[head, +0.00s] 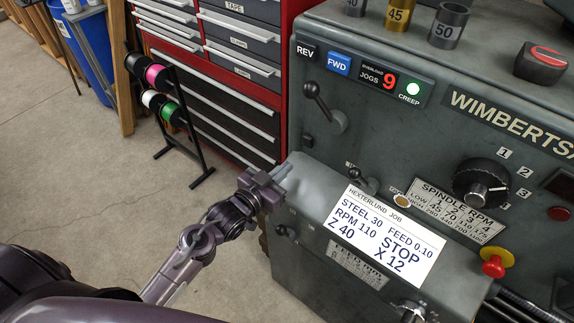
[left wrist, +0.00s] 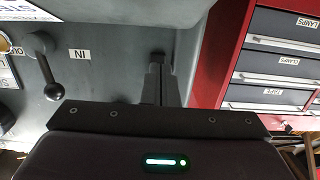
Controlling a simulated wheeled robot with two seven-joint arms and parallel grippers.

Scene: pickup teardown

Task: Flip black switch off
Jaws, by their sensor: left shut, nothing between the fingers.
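A small black switch (head: 307,140) sits on the grey machine's front panel, near its left edge, below the black ball lever. In the left wrist view a dark small part, likely this switch (left wrist: 158,55), shows just beyond my fingertips. Whether it stands on or off is too small to tell. My left gripper (head: 283,172) is shut and empty, beside the left edge of the machine and a little below the switch. In the left wrist view its fingers (left wrist: 160,80) point at the panel; contact cannot be told. My right gripper is not in view.
A ball lever (head: 318,100) and a second lever (head: 362,182) stick out of the panel. A white job sign (head: 388,235) lies on the sloped housing. A red tool cabinet (head: 285,60) stands behind left. A spool rack (head: 180,125) stands on the otherwise open floor.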

